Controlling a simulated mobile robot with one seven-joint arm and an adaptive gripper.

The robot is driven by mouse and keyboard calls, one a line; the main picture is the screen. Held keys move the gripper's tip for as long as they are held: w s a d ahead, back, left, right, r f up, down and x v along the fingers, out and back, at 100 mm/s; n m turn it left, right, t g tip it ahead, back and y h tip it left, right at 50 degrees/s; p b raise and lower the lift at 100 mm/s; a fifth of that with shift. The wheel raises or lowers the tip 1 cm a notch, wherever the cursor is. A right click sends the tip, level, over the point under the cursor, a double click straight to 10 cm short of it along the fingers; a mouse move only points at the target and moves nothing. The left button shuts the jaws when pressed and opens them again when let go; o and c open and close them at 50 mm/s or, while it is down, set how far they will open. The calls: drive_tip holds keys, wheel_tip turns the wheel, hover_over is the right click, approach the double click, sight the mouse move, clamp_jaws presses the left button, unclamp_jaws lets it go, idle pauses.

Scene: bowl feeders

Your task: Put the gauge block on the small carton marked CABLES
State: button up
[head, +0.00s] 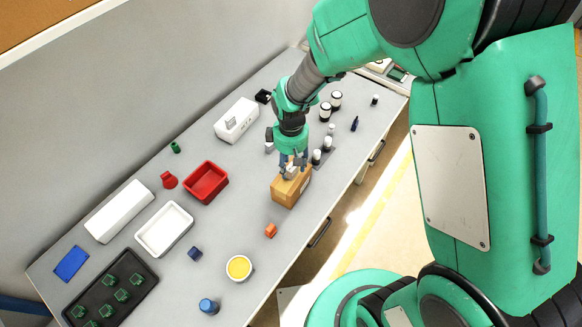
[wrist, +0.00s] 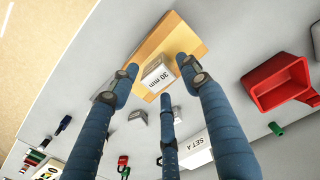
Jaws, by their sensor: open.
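The gauge block (wrist: 157,76), a pale block marked "30 mm", appears to sit on top of the small tan carton (wrist: 185,36), near one edge. The carton (head: 290,190) also shows in the head view, upright near the front edge of the bench; its CABLES marking cannot be read here. My gripper (head: 291,172) is right over the carton top. In the wrist view my gripper (wrist: 158,80) has its blue fingers spread around the block, with visible gaps beside it. The block's underside is hidden.
A white holder (head: 245,112) with a grey block in it stands behind.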

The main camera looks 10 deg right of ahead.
wheel_tip(320, 180, up, 10)
drive_tip(key=shift+p, duration=0.35)
idle(0.8)
wheel_tip(320, 180, up, 17)
drive_tip(key=m+t, duration=0.3)
drive_tip(key=m, duration=0.1)
hover_over(292, 168)
drive_tip(key=s+d, duration=0.7)
drive_tip(key=s+d+r+m+t, duration=0.1)
drive_tip(key=s+d+r+m, duration=0.1)
drive_tip(key=s+r, duration=0.2)
drive_tip(key=s+d+r+m+t, duration=0.1)
drive_tip(key=s+d+r+m, duration=0.2)
drive_tip(key=s, duration=0.6)
drive_tip(key=shift+s+d+r+t, duration=0.15)
drive_tip(key=shift+r+t, duration=0.15)
drive_tip(key=shift+r, duration=0.5)
wheel_tip(292, 168, down, 6)
drive_tip(key=b, duration=0.6)
drive_tip(key=shift+f, duration=0.25)
